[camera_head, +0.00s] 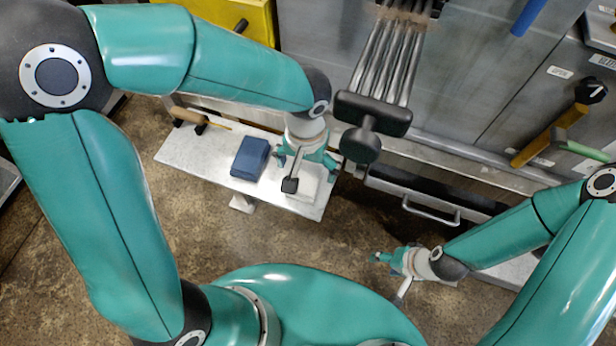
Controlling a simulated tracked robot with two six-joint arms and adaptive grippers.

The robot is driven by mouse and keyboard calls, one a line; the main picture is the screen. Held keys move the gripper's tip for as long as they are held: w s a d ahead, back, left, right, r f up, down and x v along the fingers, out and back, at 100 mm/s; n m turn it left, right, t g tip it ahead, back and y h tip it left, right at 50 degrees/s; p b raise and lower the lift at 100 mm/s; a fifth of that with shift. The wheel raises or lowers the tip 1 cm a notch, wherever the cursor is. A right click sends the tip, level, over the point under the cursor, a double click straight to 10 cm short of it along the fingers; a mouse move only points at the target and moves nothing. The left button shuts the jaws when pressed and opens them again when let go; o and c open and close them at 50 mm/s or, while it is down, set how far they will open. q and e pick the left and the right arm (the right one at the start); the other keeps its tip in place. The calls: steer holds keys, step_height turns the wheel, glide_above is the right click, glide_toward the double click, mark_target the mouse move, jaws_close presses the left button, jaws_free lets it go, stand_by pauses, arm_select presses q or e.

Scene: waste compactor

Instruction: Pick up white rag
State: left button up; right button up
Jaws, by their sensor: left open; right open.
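A white rag (305,183) lies on the pale shelf (190,158) below the compactor front, at the shelf's right end. My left gripper (304,168) is right over the rag, pointing down, with open fingers to either side of it. The gripper and wrist hide part of the rag, and I cannot tell whether the fingers touch it. My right gripper (380,258) is open and empty, low at the right, over the brown floor and away from the shelf.
A blue box-like block (250,157) lies just left of the rag. A wooden-handled tool (190,117) lies at the shelf's far left. A black padded lever (372,113) hangs close to the right of my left wrist. A metal drawer handle (432,211) juts out further right.

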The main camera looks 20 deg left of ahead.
mark_target(306, 176)
arm_select(q)
steer(key=shift+f, duration=1.45)
steer(key=c, duration=1.1)
steer(key=shift+r, duration=0.2)
steer(key=shift+c, duration=0.2)
step_height(306, 176, up, 20)
steer(key=p, duration=0.2)
steer(key=shift+f+p, duration=0.15)
steer(key=shift+p, duration=0.25)
steer(key=o, duration=0.3)
steer(key=shift+c, duration=1.3)
steer(key=shift+w+f, duration=0.1)
steer(key=shift+f, duration=0.05)
